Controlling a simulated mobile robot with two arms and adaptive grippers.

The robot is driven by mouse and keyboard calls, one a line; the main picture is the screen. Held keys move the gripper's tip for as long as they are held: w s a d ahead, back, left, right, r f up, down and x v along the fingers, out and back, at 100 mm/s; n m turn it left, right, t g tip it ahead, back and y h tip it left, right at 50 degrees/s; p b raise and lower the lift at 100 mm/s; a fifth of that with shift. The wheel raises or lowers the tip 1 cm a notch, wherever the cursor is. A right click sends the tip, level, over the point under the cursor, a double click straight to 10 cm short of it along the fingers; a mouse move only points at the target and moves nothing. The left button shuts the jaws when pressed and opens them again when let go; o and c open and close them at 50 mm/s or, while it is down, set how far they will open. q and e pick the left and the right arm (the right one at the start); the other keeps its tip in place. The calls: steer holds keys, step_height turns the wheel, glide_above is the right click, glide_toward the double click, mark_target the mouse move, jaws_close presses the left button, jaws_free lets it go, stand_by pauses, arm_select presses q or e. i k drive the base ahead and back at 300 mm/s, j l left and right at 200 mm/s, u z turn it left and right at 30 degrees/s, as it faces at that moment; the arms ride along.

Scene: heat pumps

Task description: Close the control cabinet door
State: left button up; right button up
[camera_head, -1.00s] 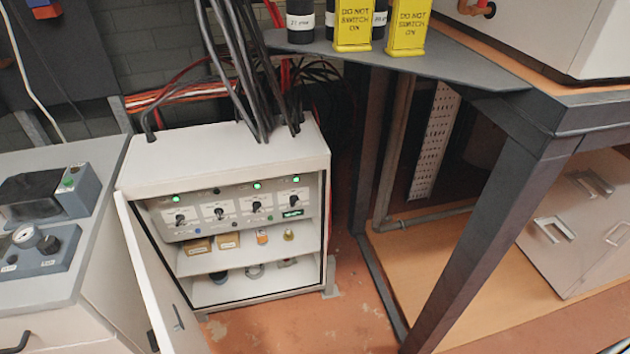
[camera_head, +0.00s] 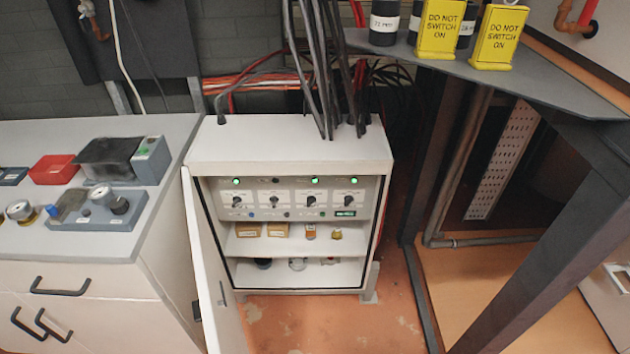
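The control cabinet (camera_head: 290,152) is a white box on the floor in the middle of the head view, with black cables entering its top. Its door (camera_head: 209,268) is hinged on the left and stands wide open, swung out towards me. A dark handle or latch shows on the door's inner side. Inside are a panel (camera_head: 290,200) with several black knobs and green lights, and two shelves with small boxes and parts. Neither of my grippers is in view.
A white drawer counter (camera_head: 75,250) stands close on the left, carrying gauges and a red tray (camera_head: 53,169). A dark metal table frame (camera_head: 545,230) stands on the right, with yellow warning signs (camera_head: 445,28) on the shelf above. Reddish floor (camera_head: 330,325) lies open before the cabinet.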

mark_target(224, 333)
steer(key=k+j, duration=0.1)
steer(key=j, duration=0.35)
steer(key=k+j, duration=0.1)
steer(key=j, duration=0.3)
steer(key=k+j, duration=0.1)
steer(key=j, duration=0.35)
